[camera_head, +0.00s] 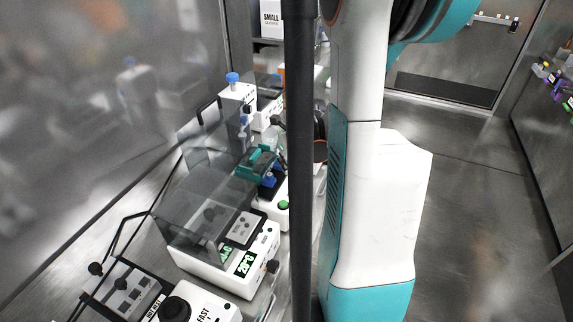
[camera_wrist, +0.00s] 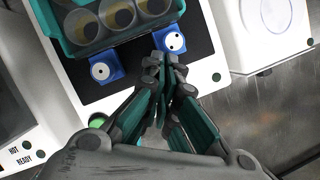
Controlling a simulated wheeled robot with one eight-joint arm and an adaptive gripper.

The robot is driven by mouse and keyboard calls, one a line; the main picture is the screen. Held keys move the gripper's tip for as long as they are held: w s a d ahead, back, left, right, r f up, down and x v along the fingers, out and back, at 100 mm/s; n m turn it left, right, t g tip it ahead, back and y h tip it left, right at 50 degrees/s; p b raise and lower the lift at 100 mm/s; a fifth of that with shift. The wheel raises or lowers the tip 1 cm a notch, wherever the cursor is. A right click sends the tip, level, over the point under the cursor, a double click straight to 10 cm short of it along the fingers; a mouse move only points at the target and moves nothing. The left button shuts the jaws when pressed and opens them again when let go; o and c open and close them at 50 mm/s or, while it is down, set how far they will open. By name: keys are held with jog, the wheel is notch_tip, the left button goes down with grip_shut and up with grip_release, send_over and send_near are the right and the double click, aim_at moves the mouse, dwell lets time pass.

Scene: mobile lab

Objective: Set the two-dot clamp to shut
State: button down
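Two blue clamps with white round faces sit along the near edge of a teal rack (camera_wrist: 68,45) in the wrist view. The right clamp (camera_wrist: 174,42) seems to carry two small dots, so it looks like the two-dot clamp. The left clamp (camera_wrist: 101,71) seems to show one dot. My gripper (camera_wrist: 166,68) has its fingertips together just below the right clamp, with nothing visible between them. I cannot tell whether they touch it. In the head view the rack (camera_head: 258,162) is small and the clamp's setting cannot be read.
The rack holds several round tubes on a white device with a black top and a green button (camera_wrist: 97,120). A white device (camera_wrist: 262,30) stands to the right. In the head view, a clear-lidded device (camera_head: 220,268) stands in front of the rack, and a glass wall runs at left.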

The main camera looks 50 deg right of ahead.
jog(key=v, duration=0.7)
jog(key=shift+r, duration=0.15)
jog(key=shift+s, duration=0.15)
